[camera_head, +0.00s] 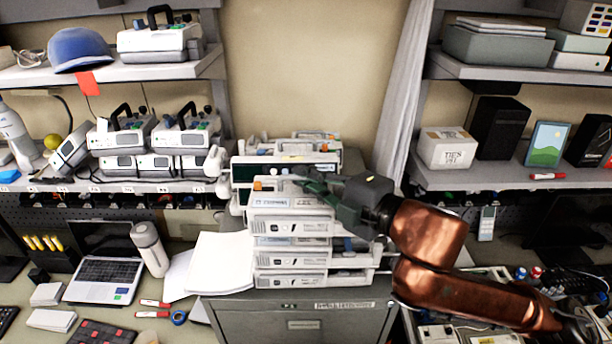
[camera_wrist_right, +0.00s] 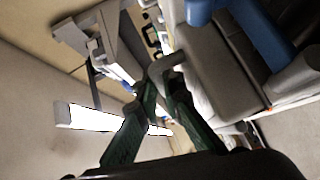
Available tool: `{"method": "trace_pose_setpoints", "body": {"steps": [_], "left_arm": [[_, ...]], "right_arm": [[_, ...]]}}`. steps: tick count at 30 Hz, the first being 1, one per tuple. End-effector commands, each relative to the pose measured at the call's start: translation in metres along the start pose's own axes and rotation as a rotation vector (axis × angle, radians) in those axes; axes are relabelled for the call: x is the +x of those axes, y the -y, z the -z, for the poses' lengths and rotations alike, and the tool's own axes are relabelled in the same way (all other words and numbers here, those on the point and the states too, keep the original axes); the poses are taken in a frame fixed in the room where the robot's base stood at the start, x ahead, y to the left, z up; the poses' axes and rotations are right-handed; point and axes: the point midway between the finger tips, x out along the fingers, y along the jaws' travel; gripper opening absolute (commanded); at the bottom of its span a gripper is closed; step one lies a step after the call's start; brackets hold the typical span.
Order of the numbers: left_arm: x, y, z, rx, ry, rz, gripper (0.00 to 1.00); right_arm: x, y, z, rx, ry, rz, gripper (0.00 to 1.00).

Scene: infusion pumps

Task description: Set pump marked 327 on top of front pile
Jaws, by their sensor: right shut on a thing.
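A pale pump (camera_head: 290,218) with a marked front face is at the top of the front column; its number is too small to read surely. Below it are the stacked pumps of the front pile (camera_head: 290,262), on a grey cabinet (camera_head: 305,325). I cannot tell whether the top pump touches the pile. My right gripper (camera_head: 318,184) reaches in from the right over the top pump. In the right wrist view its green fingers (camera_wrist_right: 163,88) are closed around a grey handle-like part (camera_wrist_right: 168,64) of a pump. My left gripper is not in view.
Another pump stack (camera_head: 290,160) stands behind the front pile. More pumps (camera_head: 150,140) sit on the left shelf. A cluttered tray area is at the lower right.

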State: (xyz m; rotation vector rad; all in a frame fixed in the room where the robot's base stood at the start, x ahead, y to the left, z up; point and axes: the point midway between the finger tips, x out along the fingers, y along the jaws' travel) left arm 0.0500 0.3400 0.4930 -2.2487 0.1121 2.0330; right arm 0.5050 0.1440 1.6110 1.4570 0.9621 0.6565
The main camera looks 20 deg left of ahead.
Motion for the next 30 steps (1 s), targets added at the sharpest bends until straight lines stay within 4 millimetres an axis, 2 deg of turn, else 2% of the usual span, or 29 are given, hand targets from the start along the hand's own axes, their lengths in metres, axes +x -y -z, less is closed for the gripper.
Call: {"method": "trace_pose_setpoints", "body": {"steps": [14, 30], "left_arm": [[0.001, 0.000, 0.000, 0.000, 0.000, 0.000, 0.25], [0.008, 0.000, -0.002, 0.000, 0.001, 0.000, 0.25]], "right_arm": [[-0.001, -0.002, 0.000, -0.003, -0.001, -0.007, 0.00], [0.000, 0.011, -0.001, -0.002, 0.000, -0.007, 0.00]]}}
